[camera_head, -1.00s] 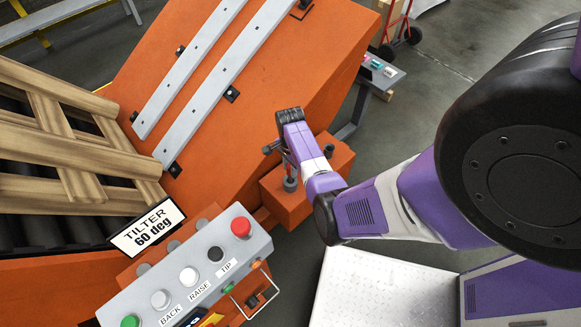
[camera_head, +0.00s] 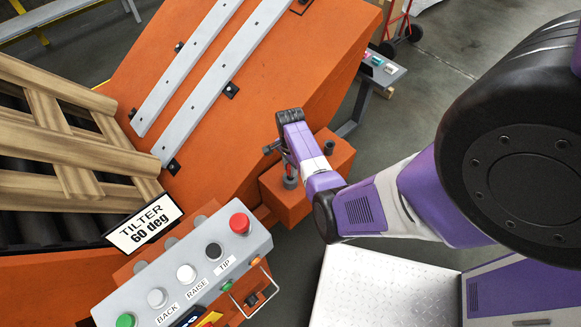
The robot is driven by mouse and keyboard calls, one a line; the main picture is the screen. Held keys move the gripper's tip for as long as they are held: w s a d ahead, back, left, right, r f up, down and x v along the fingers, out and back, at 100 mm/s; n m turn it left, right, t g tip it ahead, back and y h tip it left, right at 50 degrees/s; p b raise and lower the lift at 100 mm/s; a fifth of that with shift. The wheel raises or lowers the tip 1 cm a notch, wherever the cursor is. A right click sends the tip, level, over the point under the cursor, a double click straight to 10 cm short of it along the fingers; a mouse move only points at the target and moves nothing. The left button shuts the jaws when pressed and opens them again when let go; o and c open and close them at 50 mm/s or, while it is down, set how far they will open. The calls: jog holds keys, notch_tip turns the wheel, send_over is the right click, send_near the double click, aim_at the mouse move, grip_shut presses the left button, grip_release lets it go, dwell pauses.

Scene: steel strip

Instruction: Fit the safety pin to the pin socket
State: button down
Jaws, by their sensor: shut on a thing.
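My gripper (camera_head: 286,165) is over the left part of an orange block (camera_head: 293,205), half hidden behind my purple wrist link. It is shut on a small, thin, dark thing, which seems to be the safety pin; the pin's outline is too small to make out. A short grey round socket (camera_head: 290,182) stands on the block right below the fingers. It seems to be the pin socket. I cannot tell whether the pin's lower end is above the socket, touching it or inside it.
A second dark round post (camera_head: 329,148) stands on the block, right of my wrist. The big orange tilter (camera_head: 270,90) with grey rails rises behind. A wooden pallet (camera_head: 70,150) leans at left.

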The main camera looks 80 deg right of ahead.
jog(key=c, duration=1.1)
grip_release()
jog(key=shift+o, duration=0.2)
notch_tip(320, 180, up, 8)
jog(key=shift+f+p, duration=0.1)
jog(key=shift+p, duration=0.65)
